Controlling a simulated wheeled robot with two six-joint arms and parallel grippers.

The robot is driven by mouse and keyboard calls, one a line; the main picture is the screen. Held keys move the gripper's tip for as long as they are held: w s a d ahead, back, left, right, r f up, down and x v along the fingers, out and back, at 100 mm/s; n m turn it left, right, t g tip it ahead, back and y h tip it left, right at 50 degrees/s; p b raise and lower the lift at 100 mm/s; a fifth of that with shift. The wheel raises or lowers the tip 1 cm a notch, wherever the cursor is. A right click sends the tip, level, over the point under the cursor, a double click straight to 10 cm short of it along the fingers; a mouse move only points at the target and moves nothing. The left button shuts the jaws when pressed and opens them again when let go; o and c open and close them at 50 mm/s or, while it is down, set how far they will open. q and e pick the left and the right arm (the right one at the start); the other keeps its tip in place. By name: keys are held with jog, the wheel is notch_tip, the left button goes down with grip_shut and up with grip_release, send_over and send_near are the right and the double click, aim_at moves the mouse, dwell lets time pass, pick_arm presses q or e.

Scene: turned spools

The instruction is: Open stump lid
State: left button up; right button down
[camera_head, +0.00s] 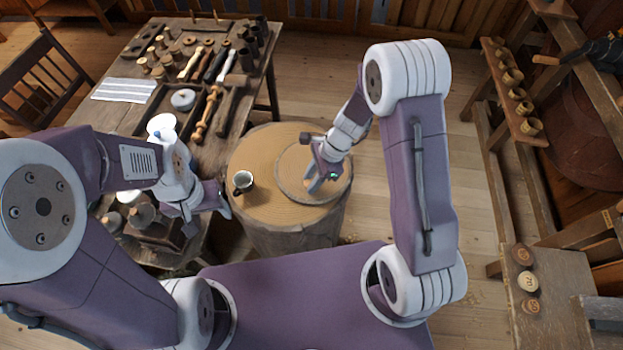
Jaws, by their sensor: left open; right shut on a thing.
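The stump (250,158) stands upright in front of me, with a pale flat top. A round lid (296,160) with a darker rim lies on the right half of its top. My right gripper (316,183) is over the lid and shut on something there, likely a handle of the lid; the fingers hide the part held. I cannot tell whether the lid is raised at all. My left gripper (222,208) is open and empty, low by the left side of the stump.
A workbench (140,122) with turned spools and tools is at the left. Shelves with small cups (513,77) are at the right. The floor right of the stump is clear.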

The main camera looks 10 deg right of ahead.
dwell(0.5)
jog(key=shift+r+p, duration=0.4)
jog(key=shift+p, duration=0.15)
jog(key=r+p, duration=0.1)
jog(key=p, duration=0.1)
jog(key=w+r+g+p, duration=0.1)
jog(key=r+p, duration=0.1)
jog(key=p, duration=0.1)
jog(key=r+g+p, duration=0.1)
jog(key=p, duration=0.1)
jog(key=shift+w+d+r+m+y+p, duration=0.2)
jog(key=shift+w+d+m+y+p, duration=0.1)
jog(key=shift+w+p, duration=0.05)
jog(key=w+d+r+g+y+b, duration=0.1)
jog(key=w+r+g+b, duration=0.2)
jog(key=w+r+g, duration=0.1)
jog(key=shift+w+d+r+m+y, duration=0.3)
jog(key=shift+w+r+m+y, duration=0.1)
jog(key=shift+w+r, duration=0.2)
jog(key=shift+r, duration=0.1)
